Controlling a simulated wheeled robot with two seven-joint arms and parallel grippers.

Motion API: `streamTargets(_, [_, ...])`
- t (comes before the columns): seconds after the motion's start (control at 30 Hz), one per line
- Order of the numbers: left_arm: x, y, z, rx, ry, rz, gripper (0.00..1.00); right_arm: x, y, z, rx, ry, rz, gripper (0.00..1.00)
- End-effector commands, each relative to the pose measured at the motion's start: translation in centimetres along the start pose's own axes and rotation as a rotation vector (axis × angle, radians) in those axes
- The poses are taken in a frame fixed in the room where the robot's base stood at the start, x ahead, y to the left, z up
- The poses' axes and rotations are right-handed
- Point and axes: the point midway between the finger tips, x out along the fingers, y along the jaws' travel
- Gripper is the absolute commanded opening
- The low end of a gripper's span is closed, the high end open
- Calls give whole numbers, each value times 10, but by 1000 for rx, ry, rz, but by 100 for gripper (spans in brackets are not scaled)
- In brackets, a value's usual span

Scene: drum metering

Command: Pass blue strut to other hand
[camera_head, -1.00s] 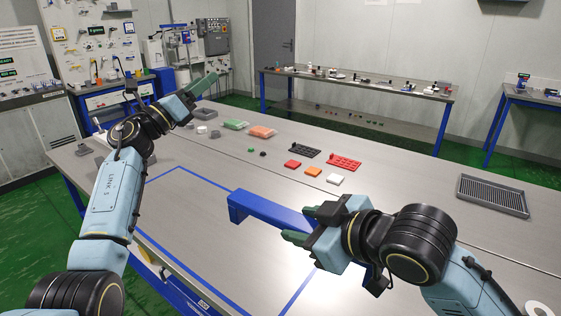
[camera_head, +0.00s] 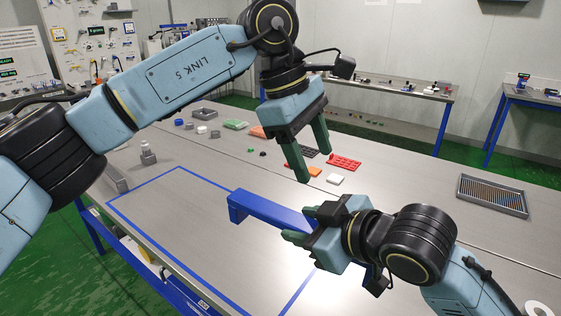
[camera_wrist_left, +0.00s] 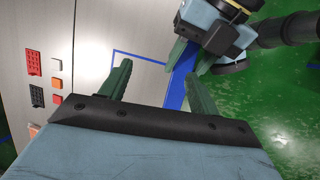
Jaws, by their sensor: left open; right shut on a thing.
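The blue strut (camera_head: 262,208) is a long bar with a bent-down end at its left, held above the table in the head view. My right gripper (camera_head: 302,224) is shut on it toward its right part; the fingers hide some of the bar. My left gripper (camera_head: 315,166) is open and empty, above and behind the strut, with its green fingers pointing down. In the left wrist view the strut (camera_wrist_left: 177,92) shows between and beyond the open left fingers (camera_wrist_left: 158,85), near the right gripper.
Blue tape (camera_head: 150,238) outlines an area on the metal table. Behind lie a red tray (camera_head: 344,162), a white block (camera_head: 335,179), an orange block (camera_head: 314,171) and a green block (camera_head: 235,124).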

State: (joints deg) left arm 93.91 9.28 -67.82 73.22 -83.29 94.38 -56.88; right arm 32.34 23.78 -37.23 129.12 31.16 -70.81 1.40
Motion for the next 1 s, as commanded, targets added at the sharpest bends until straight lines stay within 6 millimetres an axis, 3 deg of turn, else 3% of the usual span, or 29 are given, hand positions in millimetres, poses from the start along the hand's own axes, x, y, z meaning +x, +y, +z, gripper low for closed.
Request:
streamTargets(0.2, [0, -26, -31, 11, 249, -133, 62, 0, 0, -1, -1, 4, 1, 7])
streamTargets(0.47, [10, -35, -44, 9, 314, -174, 62, 0, 0, -1, -1, 4, 1, 7])
streamTargets(1.0, [97, -50, -72, 8, 311, -172, 62, 0, 0, -1, -1, 4, 1, 7])
